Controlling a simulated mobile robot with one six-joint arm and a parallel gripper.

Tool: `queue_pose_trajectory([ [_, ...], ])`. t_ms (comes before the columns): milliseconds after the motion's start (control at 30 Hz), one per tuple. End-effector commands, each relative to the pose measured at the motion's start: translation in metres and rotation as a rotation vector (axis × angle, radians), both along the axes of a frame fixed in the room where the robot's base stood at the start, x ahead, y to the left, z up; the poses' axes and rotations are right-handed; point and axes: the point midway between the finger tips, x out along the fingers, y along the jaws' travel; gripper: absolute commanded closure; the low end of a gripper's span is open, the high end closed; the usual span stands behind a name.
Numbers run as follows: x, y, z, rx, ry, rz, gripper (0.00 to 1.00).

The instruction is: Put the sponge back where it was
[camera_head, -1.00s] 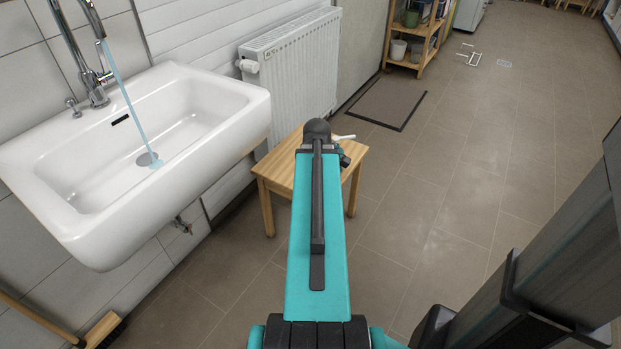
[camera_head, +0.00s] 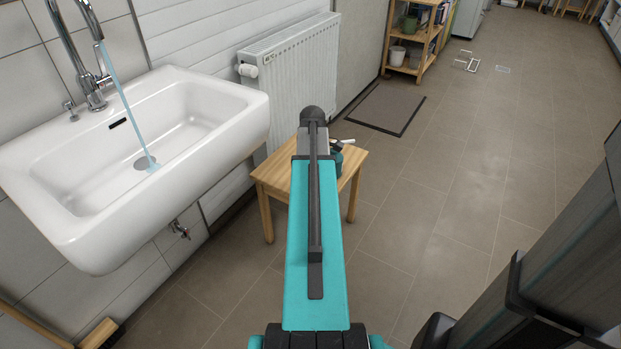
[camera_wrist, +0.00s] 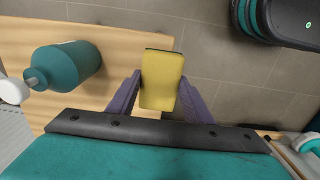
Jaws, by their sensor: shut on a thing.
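In the wrist view, a yellow sponge (camera_wrist: 161,82) with a dark green far edge sits between the two purple fingers of my gripper (camera_wrist: 160,92). The fingers are shut on its sides. A wooden table (camera_wrist: 115,45) shows behind and to the left of the sponge; whether they touch is unclear. In the head view the small wooden table (camera_head: 272,177) stands right of the sink, partly hidden by my arm. The sponge and fingers are hidden there.
A teal bottle (camera_wrist: 72,66) with a white top is on the table, left of my gripper. A white sink (camera_head: 215,150) with running water (camera_head: 125,100) and a radiator (camera_head: 290,85) line the left wall.

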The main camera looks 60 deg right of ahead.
Motion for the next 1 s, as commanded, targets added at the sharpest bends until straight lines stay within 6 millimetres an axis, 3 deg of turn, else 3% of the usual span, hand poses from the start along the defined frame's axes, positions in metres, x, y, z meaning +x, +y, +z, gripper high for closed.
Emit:
queue_pose_trajectory([
  [533, 0.034, -0.046, -0.006, 0.000, 0.000, -0.001, 0.79],
  [1000, 0.037, -0.051, -0.006, 0.000, 0.000, -0.002, 0.79],
])
